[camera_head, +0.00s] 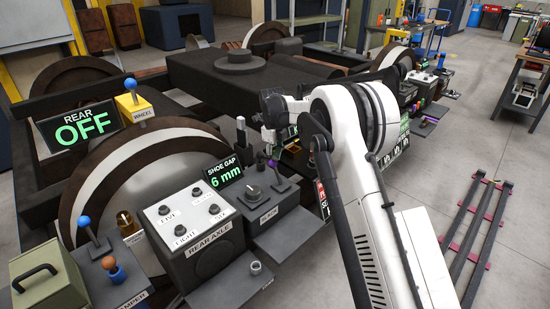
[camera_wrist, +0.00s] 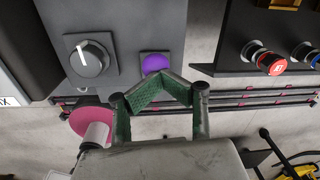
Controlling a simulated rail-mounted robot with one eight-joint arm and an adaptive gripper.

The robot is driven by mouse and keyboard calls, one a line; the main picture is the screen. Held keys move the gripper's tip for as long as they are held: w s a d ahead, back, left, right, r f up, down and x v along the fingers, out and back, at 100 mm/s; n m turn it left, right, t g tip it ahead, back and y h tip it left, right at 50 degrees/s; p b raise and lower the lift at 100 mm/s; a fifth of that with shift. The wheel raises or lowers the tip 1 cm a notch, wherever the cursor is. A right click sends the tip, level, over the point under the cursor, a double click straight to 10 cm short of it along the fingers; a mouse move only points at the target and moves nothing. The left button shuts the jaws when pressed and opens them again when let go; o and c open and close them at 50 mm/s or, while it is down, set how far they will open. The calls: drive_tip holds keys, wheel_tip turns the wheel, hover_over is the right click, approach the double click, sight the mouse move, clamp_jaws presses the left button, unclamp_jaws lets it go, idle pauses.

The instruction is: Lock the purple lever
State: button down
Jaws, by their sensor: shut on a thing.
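The purple lever (camera_wrist: 157,63) has a round purple knob on a grey panel in the wrist view. In the head view its purple part (camera_head: 272,163) shows small, beside the shoe gap display. My gripper (camera_wrist: 161,78) has its green-padded fingers drawn together at the tips, right at the knob; it is shut on the purple lever. The fingers cover the knob's lower side, and the lever's shaft is hidden. In the head view my gripper (camera_head: 268,140) is partly hidden behind my white arm. The shoe gap display (camera_head: 225,171) reads 6 mm.
A grey rotary knob (camera_wrist: 89,57) sits left of the lever. A red button (camera_wrist: 272,63) and a blue button (camera_wrist: 312,57) are on a separate panel to the right. The rear axle box (camera_head: 205,230) and a yellow wheel lever (camera_head: 133,105) stand left of my arm.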

drive_tip(key=w+a+r+p, duration=0.1)
drive_tip(key=w+a+r, duration=0.2)
drive_tip(key=r, duration=0.5)
drive_tip(key=shift+w+a+p, duration=0.15)
drive_tip(key=shift+w+p, duration=0.25)
drive_tip(key=s+d+r+n+t, duration=0.2)
drive_tip(key=s+d+r+n, duration=0.45)
drive_tip(key=s+r, duration=0.5)
drive_tip(key=s+d+r+n+t, duration=0.1)
drive_tip(key=s+d+r+n, duration=0.6)
drive_tip(key=s+r, duration=0.4)
drive_tip(key=s+d+f+n+t, duration=0.1)
drive_tip(key=s+d+n, duration=0.2)
drive_tip(key=s, duration=0.6)
drive_tip(key=s+d+n+t, duration=0.1)
drive_tip(key=s+d+n, duration=0.2)
drive_tip(key=s, duration=0.5)
drive_tip(key=s+d+f+n+t, duration=0.1)
drive_tip(key=s+f+n, duration=0.5)
drive_tip(key=s, duration=0.8)
wheel_tip(320, 180, down, 3)
drive_tip(key=shift+s+d+r+t, duration=0.1)
drive_tip(key=shift+s+d+t, duration=0.1)
drive_tip(key=shift+d+t, duration=0.35)
drive_tip(key=c, duration=2.4)
unclamp_jaws()
drive_tip(key=shift+d, duration=0.1)
drive_tip(key=shift+c, duration=0.2)
